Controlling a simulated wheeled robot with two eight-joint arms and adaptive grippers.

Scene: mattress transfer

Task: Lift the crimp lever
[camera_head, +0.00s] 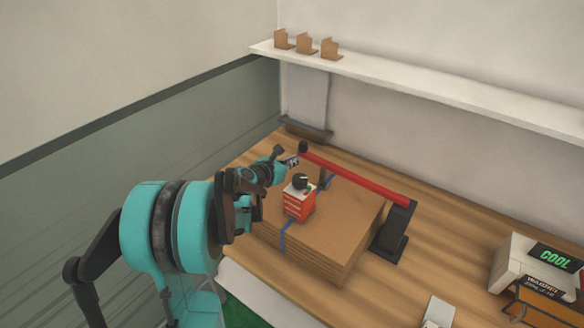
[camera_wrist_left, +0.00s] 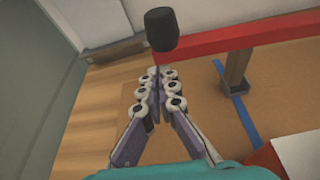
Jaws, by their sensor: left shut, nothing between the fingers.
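The crimp lever is a long red bar (camera_head: 355,179) that runs above a cardboard stack from a black upright post (camera_head: 396,226) to a black knob (camera_head: 303,147) at its far left end. In the left wrist view the red bar (camera_wrist_left: 245,40) crosses the top and the knob (camera_wrist_left: 161,30) lies just beyond my fingertips. My left gripper (camera_head: 291,162) is beside the knob end of the lever. In its wrist view the fingers (camera_wrist_left: 158,76) are closed together with nothing between them. I cannot tell whether they touch the lever. My right gripper is not in view.
The cardboard stack (camera_head: 330,248) has a blue strap (camera_head: 286,236) and a small red box (camera_head: 296,206) on it. A white printer-like box (camera_head: 515,262) stands at the right. A wall shelf (camera_head: 400,82) holds several small brown pieces.

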